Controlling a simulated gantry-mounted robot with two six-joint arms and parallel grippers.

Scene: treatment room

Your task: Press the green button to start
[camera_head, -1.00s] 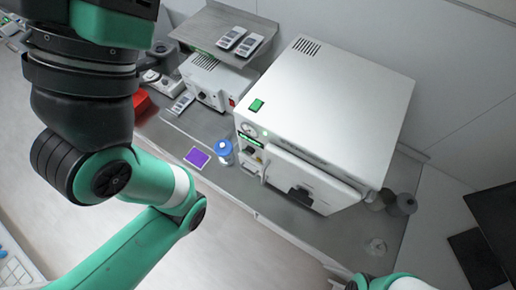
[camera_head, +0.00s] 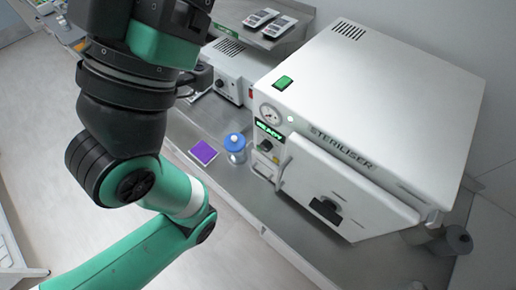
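A green button (camera_head: 283,83) sits on the top of a white steriliser (camera_head: 390,85), near its left front edge. The steriliser's front has a round gauge, a lit green display (camera_head: 268,130) reading READY, a dark knob (camera_head: 265,146) and a closed-looking door (camera_head: 338,187) with a black latch. My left arm comes down across the left of the view, well apart from the button. Its gripper is outside the picture. My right gripper is also out of view.
A blue-capped jar (camera_head: 235,148) and a purple pad (camera_head: 203,152) are on the metal counter (camera_head: 222,180) left of the steriliser. A smaller white device (camera_head: 236,67) stands behind them, below a shelf with two handheld devices (camera_head: 262,18). Grey containers (camera_head: 452,241) are at right.

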